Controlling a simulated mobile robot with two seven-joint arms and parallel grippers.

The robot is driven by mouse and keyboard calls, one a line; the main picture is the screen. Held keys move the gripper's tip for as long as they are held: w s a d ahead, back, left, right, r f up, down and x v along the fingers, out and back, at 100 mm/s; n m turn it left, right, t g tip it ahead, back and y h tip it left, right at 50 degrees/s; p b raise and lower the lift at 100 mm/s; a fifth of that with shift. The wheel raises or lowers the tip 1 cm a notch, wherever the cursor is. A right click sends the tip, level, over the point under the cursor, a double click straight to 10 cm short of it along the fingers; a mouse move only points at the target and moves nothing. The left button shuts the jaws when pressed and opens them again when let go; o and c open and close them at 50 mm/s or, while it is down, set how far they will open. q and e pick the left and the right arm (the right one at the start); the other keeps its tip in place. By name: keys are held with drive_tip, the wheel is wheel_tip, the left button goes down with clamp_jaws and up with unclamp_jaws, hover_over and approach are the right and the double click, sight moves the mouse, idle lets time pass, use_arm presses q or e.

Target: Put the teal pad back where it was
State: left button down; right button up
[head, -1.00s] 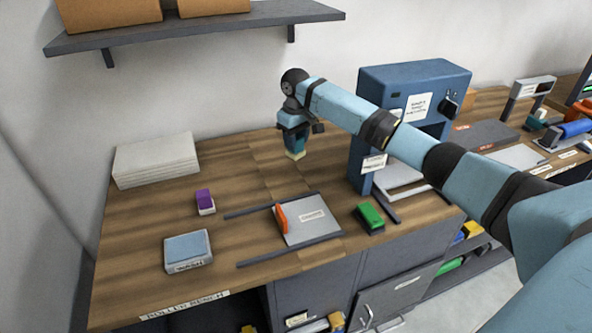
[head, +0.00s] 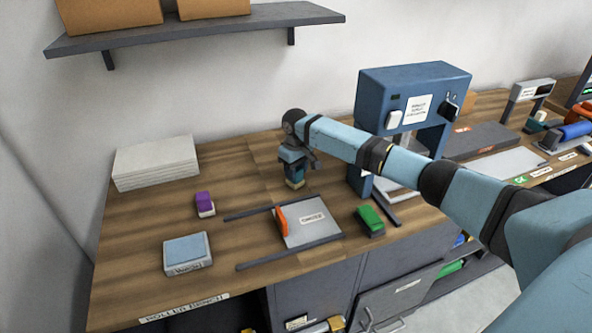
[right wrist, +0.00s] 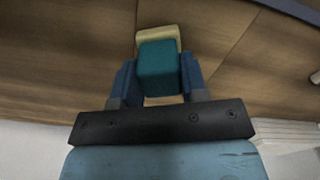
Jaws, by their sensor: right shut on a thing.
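The teal pad (right wrist: 158,66) is a small teal block with a cream-coloured base. My right gripper (right wrist: 158,82) is shut on it, with a blue finger on each side. In the head view, my right gripper (head: 292,165) points down over the back middle of the wooden bench. The pad's cream base (head: 295,184) shows below the fingers, at or just above the bench top; I cannot tell if it touches. My left gripper is not in view.
A purple pad (head: 204,204) and a blue-topped wash tray (head: 186,251) stand at left. A grey plate with an orange edge (head: 307,222) lies between two dark rails. A green pad (head: 370,220) and a blue press (head: 412,85) stand to the right. White sheets (head: 155,162) are stacked at back left.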

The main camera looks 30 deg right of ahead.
drive_tip(key=o, duration=0.9)
drive_tip(key=shift+f, duration=0.1)
wheel_tip(320, 180, up, 12)
drive_tip(key=shift+r, duration=0.15)
